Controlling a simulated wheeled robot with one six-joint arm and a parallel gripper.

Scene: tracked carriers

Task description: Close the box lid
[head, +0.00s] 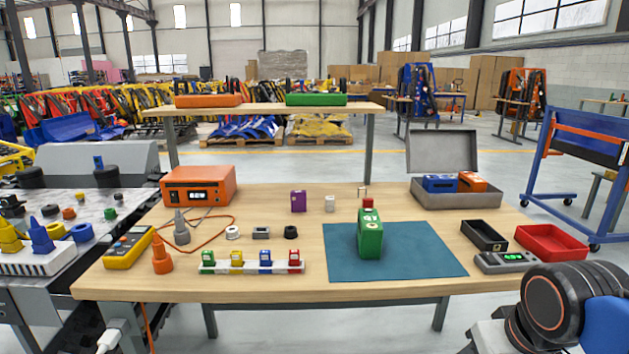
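A grey metal box (460,199) stands at the back right of the wooden table. Its lid (442,151) is raised, standing roughly upright along the back edge. Inside the box are a blue block (440,184) and an orange block (472,182), both showing above the front wall. My gripper is not in view. Only part of my own arm shows at the bottom right corner, well in front of the box and apart from it.
A green block (370,238) stands on a teal mat (430,265) in front of the box. A black tray (484,238), a red tray (551,244) and a grey scale (505,262) line the right side. A raised shelf (270,109) spans the back left.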

